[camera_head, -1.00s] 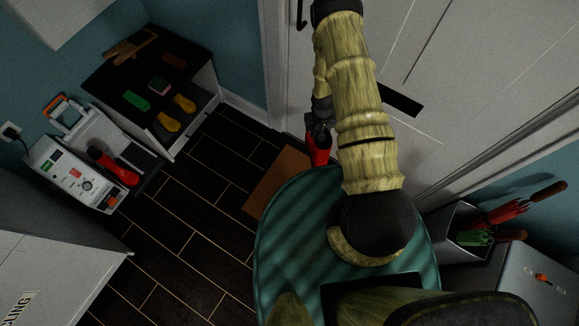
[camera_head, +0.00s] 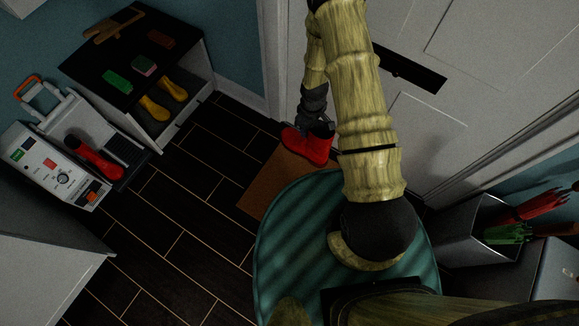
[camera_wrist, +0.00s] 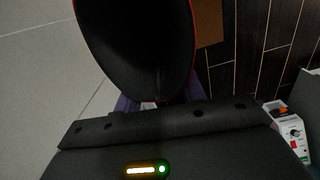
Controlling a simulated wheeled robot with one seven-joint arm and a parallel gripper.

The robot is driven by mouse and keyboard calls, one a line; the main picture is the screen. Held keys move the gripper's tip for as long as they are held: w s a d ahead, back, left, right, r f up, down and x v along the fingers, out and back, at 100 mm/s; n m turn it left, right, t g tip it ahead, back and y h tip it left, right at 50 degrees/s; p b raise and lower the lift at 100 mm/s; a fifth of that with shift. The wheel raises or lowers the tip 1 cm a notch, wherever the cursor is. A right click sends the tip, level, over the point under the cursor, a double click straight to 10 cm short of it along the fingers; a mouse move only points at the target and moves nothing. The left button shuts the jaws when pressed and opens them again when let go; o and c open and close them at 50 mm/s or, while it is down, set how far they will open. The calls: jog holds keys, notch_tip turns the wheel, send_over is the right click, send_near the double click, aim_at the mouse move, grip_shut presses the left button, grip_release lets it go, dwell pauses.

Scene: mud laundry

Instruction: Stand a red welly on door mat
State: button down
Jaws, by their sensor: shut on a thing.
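A red welly (camera_head: 309,147) is held by my gripper (camera_head: 318,126) over the far part of the brown door mat (camera_head: 262,189). The welly looks upright with its toe to the left; I cannot tell whether its sole touches the mat. In the wrist view the welly's dark open top (camera_wrist: 135,40) fills the upper middle, and my fingers (camera_wrist: 160,103) are mostly hidden behind it. A strip of the mat shows in the wrist view (camera_wrist: 209,22). A second red welly (camera_head: 95,160) lies on a boot-cleaning machine at the left.
The machine (camera_head: 62,170) stands at the left beside a dark-topped bench (camera_head: 120,55) with yellow boots (camera_head: 160,103) below. A white door (camera_head: 430,40) is just behind the mat. An umbrella bin (camera_head: 465,235) is at the right. Dark floor lies clear left of the mat.

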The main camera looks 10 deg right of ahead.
aim_at(297, 151)
jog(key=a+f+n+b, duration=0.1)
jog(key=f+n+b, duration=0.2)
jog(key=b, duration=0.3)
jog(key=a+f+n+b, duration=0.1)
jog(key=f+n+b, duration=0.2)
jog(key=f+b, duration=0.2)
jog(key=a+f+n+b, duration=0.1)
jog(key=f+n+b, duration=0.2)
jog(key=b, duration=0.3)
jog(key=shift+s+a+f+b, duration=0.2)
jog(key=shift+s+f+b, duration=0.15)
jog(key=shift+f, duration=0.2)
notch_tip(297, 151, down, 11)
jog(key=s+a+n+b, duration=0.2)
jog(key=n+b, duration=0.8)
jog(key=b, duration=0.8)
jog(key=shift+a+f+n, duration=0.15)
jog(key=shift+a+n, duration=0.15)
jog(key=shift+n, duration=0.1)
